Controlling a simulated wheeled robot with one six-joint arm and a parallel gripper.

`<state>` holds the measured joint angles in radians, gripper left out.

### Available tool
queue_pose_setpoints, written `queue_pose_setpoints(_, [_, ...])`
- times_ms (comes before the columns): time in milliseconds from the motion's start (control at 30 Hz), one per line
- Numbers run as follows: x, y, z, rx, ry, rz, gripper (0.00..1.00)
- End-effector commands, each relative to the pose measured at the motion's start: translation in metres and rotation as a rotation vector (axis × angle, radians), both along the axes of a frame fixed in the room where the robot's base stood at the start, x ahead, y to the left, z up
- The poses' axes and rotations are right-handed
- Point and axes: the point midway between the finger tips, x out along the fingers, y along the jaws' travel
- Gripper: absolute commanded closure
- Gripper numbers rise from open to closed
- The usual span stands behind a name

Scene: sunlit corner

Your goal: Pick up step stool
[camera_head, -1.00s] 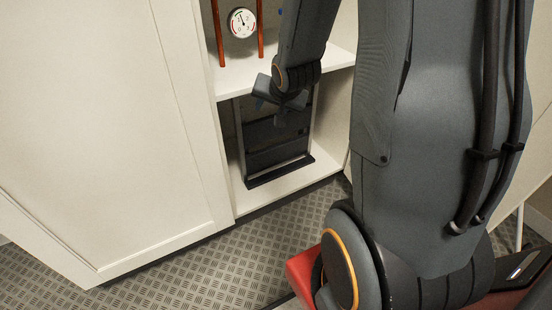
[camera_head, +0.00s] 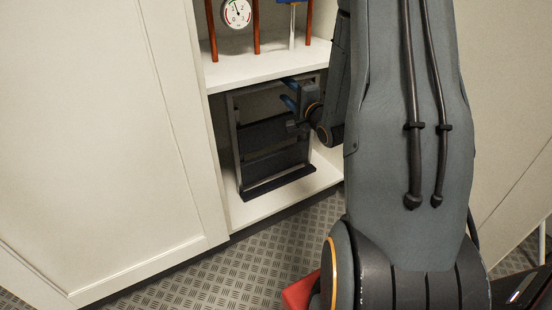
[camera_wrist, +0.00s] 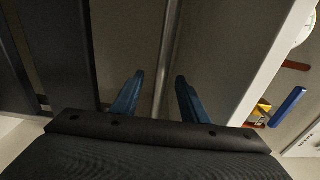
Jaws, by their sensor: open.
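The step stool (camera_head: 272,140), dark grey with wide flat steps, stands folded and almost upright in the lower compartment of the white cabinet. My gripper (camera_head: 289,94) is at the upper right part of the stool, its blue fingers open and pointing toward the stool's top. In the wrist view my gripper (camera_wrist: 159,92) is open with nothing clamped, and the stool's dark panels (camera_wrist: 65,50) fill the left. A thin grey bar (camera_wrist: 168,55), seemingly the stool's top rail, runs up between the fingers. I cannot tell whether it lies within their reach. My arm hides the compartment's right side.
The white shelf (camera_head: 240,72) lies just above the stool and my gripper. A round gauge (camera_head: 237,13) and orange-brown pipes (camera_head: 257,30) are above it. A closed white cabinet panel (camera_head: 90,130) stands at left.

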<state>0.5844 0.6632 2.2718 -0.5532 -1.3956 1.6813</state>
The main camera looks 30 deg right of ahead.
Motion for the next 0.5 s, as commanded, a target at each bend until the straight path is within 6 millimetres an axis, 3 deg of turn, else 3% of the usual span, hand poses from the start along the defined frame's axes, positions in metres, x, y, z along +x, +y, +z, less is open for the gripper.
queue_pose_setpoints(500, [0.059,0.006,0.003,-0.002,0.001,0.000,0.60])
